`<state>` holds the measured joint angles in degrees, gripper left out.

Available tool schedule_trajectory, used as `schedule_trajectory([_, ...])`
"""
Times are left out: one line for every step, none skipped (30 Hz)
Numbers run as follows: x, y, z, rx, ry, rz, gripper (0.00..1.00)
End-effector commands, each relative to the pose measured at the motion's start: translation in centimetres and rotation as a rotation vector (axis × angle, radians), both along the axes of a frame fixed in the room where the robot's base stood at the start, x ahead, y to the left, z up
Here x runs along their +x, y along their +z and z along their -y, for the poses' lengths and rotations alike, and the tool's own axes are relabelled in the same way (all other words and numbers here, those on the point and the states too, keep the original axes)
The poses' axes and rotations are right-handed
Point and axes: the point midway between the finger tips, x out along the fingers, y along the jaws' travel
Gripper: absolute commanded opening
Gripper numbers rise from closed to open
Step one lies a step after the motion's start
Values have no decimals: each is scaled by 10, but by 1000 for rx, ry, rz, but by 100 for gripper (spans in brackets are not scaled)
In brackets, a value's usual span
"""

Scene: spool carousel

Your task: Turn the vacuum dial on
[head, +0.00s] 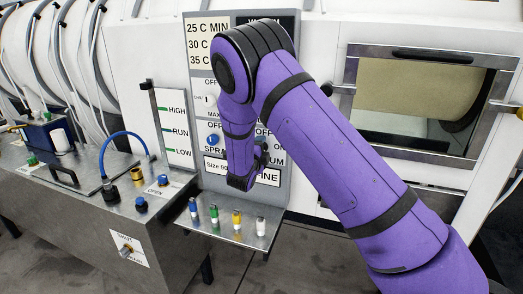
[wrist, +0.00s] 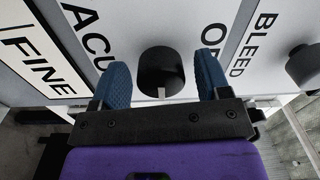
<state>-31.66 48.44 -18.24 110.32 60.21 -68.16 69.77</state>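The vacuum dial is a round black knob (wrist: 161,70) on the light grey control panel (head: 200,88), seen close in the wrist view. A pale mark shows at its lower edge in that view. Partly cut-off lettering, "ACU" and "OF", stands beside it. My gripper (wrist: 162,84) is open, with one blue fingertip on each side of the knob. A gap shows between each fingertip and the knob, and nothing is held. In the head view my purple arm covers much of the panel's middle, and the vacuum dial cannot be made out clearly.
Another black knob (wrist: 304,66) sits at the right of the wrist view, near the word "BLEED". A blue spray dial (head: 213,140) is left of my arm. A metal shelf (head: 262,238) with several coloured small parts juts out below the panel. A framed window (head: 480,58) is at right.

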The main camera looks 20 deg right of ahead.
Motion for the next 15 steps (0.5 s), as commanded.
schedule_trajectory([0, 0, 0, 0, 0, 0, 70])
schedule_trajectory([0, 0, 0, 0, 0, 0, 70])
schedule_trajectory([0, 0, 0, 0, -1, 0, 70])
schedule_trajectory([0, 0, 0, -1, -1, 1, 70])
schedule_trajectory([0, 0, 0, -1, -1, 1, 70])
schedule_trajectory([-1, 0, -1, -1, 0, 1, 70])
schedule_trajectory([-2, 0, -2, -1, 0, 1, 70])
schedule_trajectory([-4, 0, -3, 0, 0, 0, 70])
schedule_trajectory([-7, 0, -5, 0, 0, 0, 70])
schedule_trajectory([-10, 0, -7, 0, 0, 0, 70])
schedule_trajectory([-13, 0, -10, 0, 1, 0, 70])
schedule_trajectory([-18, 0, -14, 0, 2, 0, 70])
schedule_trajectory([-23, 0, -17, 0, 2, 0, 70])
schedule_trajectory([-27, -1, -20, 0, 2, 0, 70])
schedule_trajectory([-33, -1, -25, 1, 2, -1, 70])
